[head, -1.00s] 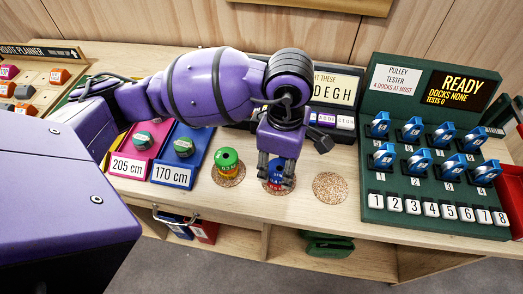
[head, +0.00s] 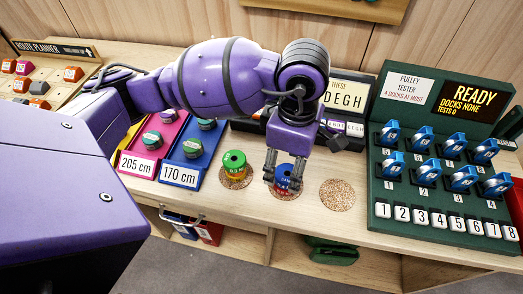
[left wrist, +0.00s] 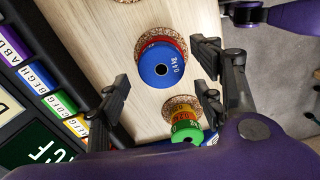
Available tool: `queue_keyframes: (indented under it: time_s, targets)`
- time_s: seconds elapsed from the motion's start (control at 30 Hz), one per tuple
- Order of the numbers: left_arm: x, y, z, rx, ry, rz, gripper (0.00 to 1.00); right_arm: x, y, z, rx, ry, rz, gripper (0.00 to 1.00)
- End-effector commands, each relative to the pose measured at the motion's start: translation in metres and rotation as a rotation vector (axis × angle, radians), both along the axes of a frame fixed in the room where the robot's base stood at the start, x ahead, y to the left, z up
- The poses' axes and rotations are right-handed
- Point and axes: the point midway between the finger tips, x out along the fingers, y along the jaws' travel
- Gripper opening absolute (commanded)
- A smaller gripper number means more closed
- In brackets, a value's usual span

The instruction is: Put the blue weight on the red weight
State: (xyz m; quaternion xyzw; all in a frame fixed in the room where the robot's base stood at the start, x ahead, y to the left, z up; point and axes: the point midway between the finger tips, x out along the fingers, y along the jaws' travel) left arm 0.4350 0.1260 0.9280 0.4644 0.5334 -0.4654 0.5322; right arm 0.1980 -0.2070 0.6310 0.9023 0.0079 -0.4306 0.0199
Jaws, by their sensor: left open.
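The blue weight (head: 284,172) lies flat on top of the red weight (head: 283,189), and the pair stands on the middle cork disc. In the left wrist view the blue weight (left wrist: 161,66) hides most of the red weight (left wrist: 181,47) under it. My left gripper (head: 283,178) is open above the pair in the head view, with its fingers to either side of the blue weight. In the left wrist view the fingers (left wrist: 160,78) stand apart from the blue weight with gaps between. My right gripper is not in view.
A stack with a green weight (head: 234,160) on top stands on the cork disc to the left. The right cork disc (head: 337,195) is empty. The green pulley tester (head: 390,235) with blue pulleys stands at right. Pink and blue trays (head: 181,176) lie at left.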

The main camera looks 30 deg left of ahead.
Motion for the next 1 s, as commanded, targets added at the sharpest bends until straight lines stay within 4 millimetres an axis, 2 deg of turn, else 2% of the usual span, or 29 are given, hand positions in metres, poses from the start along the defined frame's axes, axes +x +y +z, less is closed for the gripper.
queue_keyframes:
  time_s: [0.03,0.2,0.4,0.6,1.0]
  targets:
    - [0.003,-0.001,0.015,-0.001,-0.012,-0.002,0.61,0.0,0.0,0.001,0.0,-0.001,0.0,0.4]
    - [0.003,-0.001,0.053,-0.001,-0.012,-0.002,0.61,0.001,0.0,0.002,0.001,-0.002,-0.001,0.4]
    - [0.002,0.0,0.085,0.0,-0.009,-0.001,0.61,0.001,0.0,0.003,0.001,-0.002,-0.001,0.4]
    - [0.001,0.0,0.097,0.0,-0.005,0.0,0.61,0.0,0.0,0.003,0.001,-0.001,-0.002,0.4]
    - [0.001,0.0,0.097,0.001,-0.004,0.0,0.61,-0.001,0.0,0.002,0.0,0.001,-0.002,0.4]
